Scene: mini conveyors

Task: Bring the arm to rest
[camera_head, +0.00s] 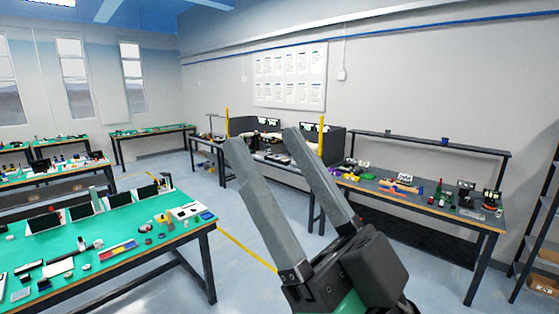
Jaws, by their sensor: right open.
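My right gripper (268,146) is large in the middle of the head view, close to the camera. Its two long grey fingers point up and to the left, spread apart. The gap between them is empty, and the floor and far benches show through it. It is raised in the air and appears to touch nothing. The dark wrist and a bit of green on the arm show below it. My left gripper is not in the view.
A green-topped bench (135,221) with tools and small parts stands at the left. A dark bench (455,214) with several small items runs along the right wall. A dark shelf rack (545,210) is at the right edge. Open floor (232,272) lies between the benches.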

